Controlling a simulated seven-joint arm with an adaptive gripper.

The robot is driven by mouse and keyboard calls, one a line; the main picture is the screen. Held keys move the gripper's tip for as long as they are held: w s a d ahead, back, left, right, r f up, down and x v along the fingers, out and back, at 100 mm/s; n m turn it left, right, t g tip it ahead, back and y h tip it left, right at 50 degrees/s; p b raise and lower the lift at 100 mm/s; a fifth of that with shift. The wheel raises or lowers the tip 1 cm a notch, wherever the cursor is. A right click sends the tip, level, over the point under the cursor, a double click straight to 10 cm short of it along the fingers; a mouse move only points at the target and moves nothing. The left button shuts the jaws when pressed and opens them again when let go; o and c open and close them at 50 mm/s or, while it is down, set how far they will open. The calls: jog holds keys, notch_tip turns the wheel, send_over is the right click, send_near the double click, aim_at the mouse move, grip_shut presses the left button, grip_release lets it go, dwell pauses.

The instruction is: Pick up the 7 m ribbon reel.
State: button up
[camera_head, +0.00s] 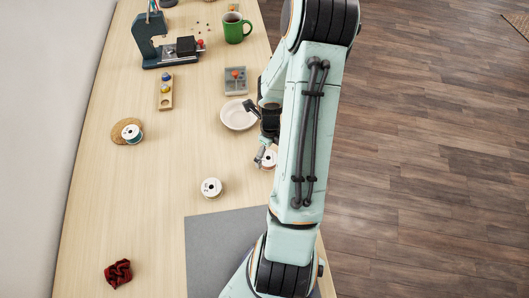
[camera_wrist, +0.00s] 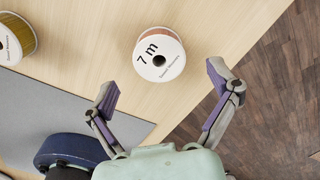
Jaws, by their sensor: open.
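The 7 m ribbon reel (camera_wrist: 159,55) stands on the table in the wrist view, its white label face up and orange-brown ribbon showing at its rim. In the head view a white reel (camera_head: 269,158), partly hidden by my arm, sits beside my gripper (camera_head: 262,157) and appears to be the same one. In the wrist view my gripper (camera_wrist: 167,82) is open and empty. Its two fingers are spread wide, with the reel just beyond and between the fingertips, apart from them.
Another white reel (camera_head: 211,187) stands to the left; a reel with yellowish ribbon (camera_wrist: 14,38) shows in the wrist view. A white plate (camera_head: 237,116), a grey mat (camera_head: 208,245), a red scrunchie (camera_head: 118,273) and a teal reel on a cork coaster (camera_head: 120,138) lie around. The table's right edge is close.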

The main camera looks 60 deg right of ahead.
aim_at(269, 158)
jog(key=shift+f, duration=1.8)
jog(key=c, duration=1.1)
